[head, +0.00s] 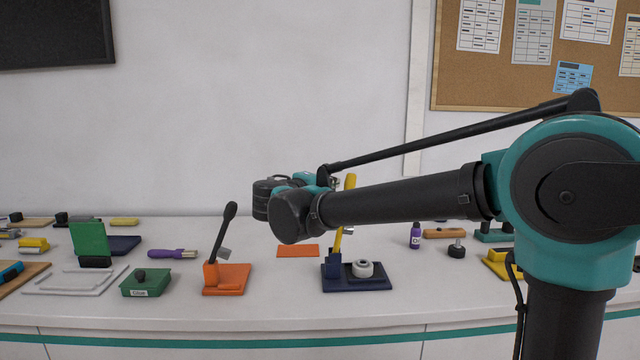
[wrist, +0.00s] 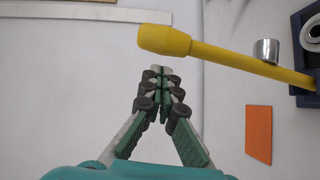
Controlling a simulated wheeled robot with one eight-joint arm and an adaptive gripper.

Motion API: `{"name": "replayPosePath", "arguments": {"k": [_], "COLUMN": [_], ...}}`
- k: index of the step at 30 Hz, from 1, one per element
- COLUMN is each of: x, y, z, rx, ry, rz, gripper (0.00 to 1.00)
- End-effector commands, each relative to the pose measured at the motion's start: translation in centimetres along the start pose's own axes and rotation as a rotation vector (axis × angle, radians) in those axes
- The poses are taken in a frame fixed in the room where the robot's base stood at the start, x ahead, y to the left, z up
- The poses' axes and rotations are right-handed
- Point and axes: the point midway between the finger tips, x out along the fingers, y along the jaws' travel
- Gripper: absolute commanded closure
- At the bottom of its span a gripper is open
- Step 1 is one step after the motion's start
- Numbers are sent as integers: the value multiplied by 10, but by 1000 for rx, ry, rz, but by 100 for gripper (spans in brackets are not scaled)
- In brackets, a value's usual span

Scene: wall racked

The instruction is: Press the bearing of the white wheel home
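The white wheel (head: 363,268) lies on the base of a navy press (head: 345,284). Its edge also shows at the upper right of the wrist view (wrist: 312,31). The press has a long yellow lever (head: 350,183), standing raised in the head view; in the wrist view the lever (wrist: 222,53) ends in a thick yellow grip. A silver cylinder (wrist: 266,51) sits beside the lever. My gripper (wrist: 162,70) has its fingertips together with nothing seen between them. The tips appear just below the yellow grip in the wrist view, apart from it. My arm hides most of the gripper in the head view.
An orange press (head: 228,280) with a black lever stands to the left. An orange mat (head: 298,251) lies behind, between the presses. A purple bottle (head: 415,235) stands to the right. A green box (head: 146,283) and grey tray (head: 75,280) are farther left.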

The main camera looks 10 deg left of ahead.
Motion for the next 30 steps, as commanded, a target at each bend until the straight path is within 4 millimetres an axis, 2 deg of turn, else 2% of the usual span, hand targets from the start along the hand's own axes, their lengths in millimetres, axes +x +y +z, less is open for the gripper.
{"name": "replayPosePath", "arguments": {"k": [4, 20, 26, 30], "x": [2, 5, 17, 31], "y": [0, 1, 4, 4], "z": [8, 13, 29, 49], "rx": [0, 17, 85, 168], "ry": [-1, -2, -3, -5], "rz": [0, -13, -63, -124], "gripper": [100, 100, 100, 100]}}
